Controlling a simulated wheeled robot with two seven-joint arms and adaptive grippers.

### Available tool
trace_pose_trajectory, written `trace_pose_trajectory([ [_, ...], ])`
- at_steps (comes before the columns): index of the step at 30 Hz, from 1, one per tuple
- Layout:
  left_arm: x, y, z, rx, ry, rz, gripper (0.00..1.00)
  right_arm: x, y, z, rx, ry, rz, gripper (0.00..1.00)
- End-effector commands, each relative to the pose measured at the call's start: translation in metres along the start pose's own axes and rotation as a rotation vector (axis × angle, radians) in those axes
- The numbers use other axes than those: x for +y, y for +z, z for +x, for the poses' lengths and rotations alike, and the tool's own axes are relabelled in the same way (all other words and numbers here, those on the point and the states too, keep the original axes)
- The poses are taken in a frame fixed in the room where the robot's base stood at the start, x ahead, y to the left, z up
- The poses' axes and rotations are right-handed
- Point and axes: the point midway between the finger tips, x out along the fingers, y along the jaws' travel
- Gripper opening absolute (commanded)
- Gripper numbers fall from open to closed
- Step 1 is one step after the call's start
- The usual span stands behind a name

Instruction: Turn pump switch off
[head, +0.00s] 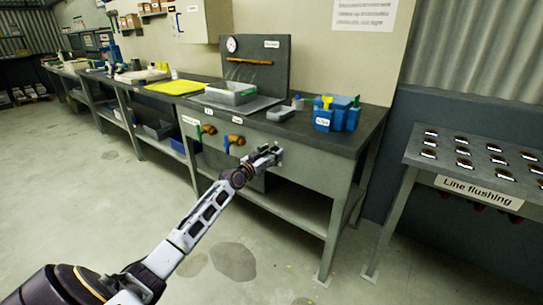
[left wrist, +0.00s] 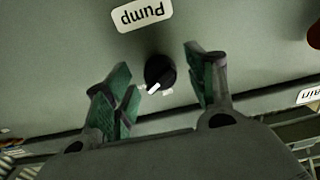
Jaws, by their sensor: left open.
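The pump switch (left wrist: 160,72) is a round black knob with a white pointer mark, on a grey-green panel in the left wrist view. A white label reading "Pump" (left wrist: 141,13) shows upside down above it. My left gripper (left wrist: 163,80) is open, with its green-padded fingers to either side of the knob. A gap shows on both sides, and I cannot tell whether the fingertips reach past the knob's face. In the head view, my left gripper (head: 270,155) is at the workbench's front panel and hides the knob. My right gripper is not in view.
The workbench (head: 300,170) bears a grey tray (head: 231,93), a yellow tray (head: 174,87) and blue containers (head: 338,115). Orange-and-green valve handles (head: 233,140) stick out left of my gripper. A "Line flushing" table (head: 478,160) stands at right. The floor in front is clear.

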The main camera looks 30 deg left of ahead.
Motion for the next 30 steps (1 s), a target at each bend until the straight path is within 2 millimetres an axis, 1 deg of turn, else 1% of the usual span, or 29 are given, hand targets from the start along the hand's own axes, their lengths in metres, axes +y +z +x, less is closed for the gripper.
trace_pose_trajectory([
  [6,0.0001,0.0,0.0052,0.0,0.0,0.0,0.56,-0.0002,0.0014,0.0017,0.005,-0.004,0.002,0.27],
  [14,0.0001,-0.0002,0.0054,0.0,0.0,0.0,0.56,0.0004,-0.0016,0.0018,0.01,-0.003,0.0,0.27],
  [15,0.0001,-0.0003,0.0054,0.0,0.0,0.0,0.54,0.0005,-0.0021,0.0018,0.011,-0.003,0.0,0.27],
  [25,-0.0001,-0.0003,0.0053,0.0,0.0,0.0,0.12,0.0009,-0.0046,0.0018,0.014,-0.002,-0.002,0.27],
  [26,-0.0001,-0.0004,0.0053,0.0,0.0,0.0,0.1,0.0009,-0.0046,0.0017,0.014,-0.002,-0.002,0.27],
  [30,-0.0002,-0.0005,0.0053,0.0,0.0,-0.004,0.1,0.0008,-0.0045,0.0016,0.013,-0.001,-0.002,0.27],
])
